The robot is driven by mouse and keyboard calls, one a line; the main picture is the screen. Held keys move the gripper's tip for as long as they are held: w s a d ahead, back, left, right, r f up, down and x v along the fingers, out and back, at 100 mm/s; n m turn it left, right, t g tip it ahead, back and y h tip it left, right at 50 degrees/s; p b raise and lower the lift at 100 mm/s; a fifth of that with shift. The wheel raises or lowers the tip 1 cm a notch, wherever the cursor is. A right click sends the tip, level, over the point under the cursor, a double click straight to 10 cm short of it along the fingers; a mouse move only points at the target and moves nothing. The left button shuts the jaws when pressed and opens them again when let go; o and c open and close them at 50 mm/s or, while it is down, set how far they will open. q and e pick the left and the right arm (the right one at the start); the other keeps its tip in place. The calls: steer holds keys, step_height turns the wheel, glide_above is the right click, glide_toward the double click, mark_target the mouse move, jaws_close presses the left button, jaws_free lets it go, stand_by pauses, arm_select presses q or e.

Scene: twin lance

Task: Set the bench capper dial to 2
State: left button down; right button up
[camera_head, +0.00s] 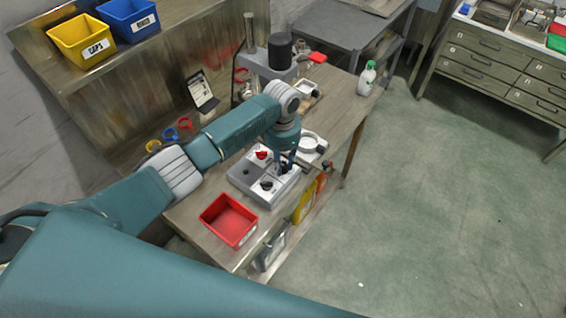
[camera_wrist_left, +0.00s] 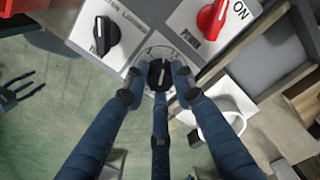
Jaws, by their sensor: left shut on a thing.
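The dial (camera_wrist_left: 158,73) is a small black knob on a round pale scale plate, on the floor-side edge of the grey control box (camera_head: 240,181). My left gripper (camera_wrist_left: 160,80) is shut on it, with its dark blue fingers around the knob. In the head view my left gripper (camera_head: 285,167) comes down onto the box from above. A pale pointer line shows on the knob, but the scale figures are too small or covered to read. Dark spread fingers, apparently my right gripper (camera_wrist_left: 20,92), show empty over the floor at the left edge of the wrist view.
A black knob (camera_head: 267,185) and a red knob (camera_head: 262,155) marked ON share the box. A red bin (camera_head: 229,220) stands in front of it. Green floor lies right.

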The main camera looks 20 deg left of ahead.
arm_select(q)
steer(key=m, duration=0.4)
steer(key=shift+s+a+f+m, duration=0.2)
steer(key=shift+s+f+m, duration=0.05)
steer(key=shift+m, duration=0.15)
steer(key=m, duration=0.3)
steer(key=shift+m, duration=0.3)
steer(key=m, duration=0.2)
steer(key=m+b, duration=0.1)
steer(key=m, duration=0.1)
steer(key=shift+w+a+r, duration=0.1)
steer(key=shift+w+a, duration=0.05)
steer(key=shift+w, duration=0.05)
steer(key=shift+w+r+m+b, duration=0.1)
steer(key=shift+m+b, duration=0.3)
steer(key=shift+m, duration=1.4)
steer(key=shift+r, duration=0.1)
steer(key=shift+w, duration=0.1)
steer(key=c, duration=1.6)
jaws_free()
steer(key=shift+o, duration=0.8)
steer(key=shift+a, duration=0.1)
